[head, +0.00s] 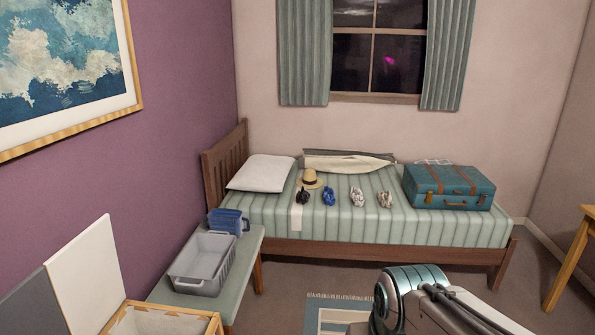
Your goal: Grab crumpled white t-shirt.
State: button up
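Several small crumpled cloth items lie in a row on the striped bed (260,211). Two of them are pale: a whitish one (357,197) and, to its right, a greyish-white one (384,199). Either could be the crumpled white t-shirt; they are too small to tell which. Left of them lie a blue crumpled item (328,196) and a black one (302,196). Part of my arm shows at the bottom right, well in front of the bed. My gripper is not visible.
A straw hat (311,179) and a teal suitcase (449,188) are on the bed, near a white pillow (261,173). A bench (228,273) with a grey basket (201,264) stands at left. An open box (162,318) is at lower left.

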aim_at(356, 195)
jog(key=z, duration=0.15)
jog(key=i, duration=1.55)
jog(key=z, duration=0.45)
jog(key=i, duration=2.45)
jog(key=z, duration=0.1)
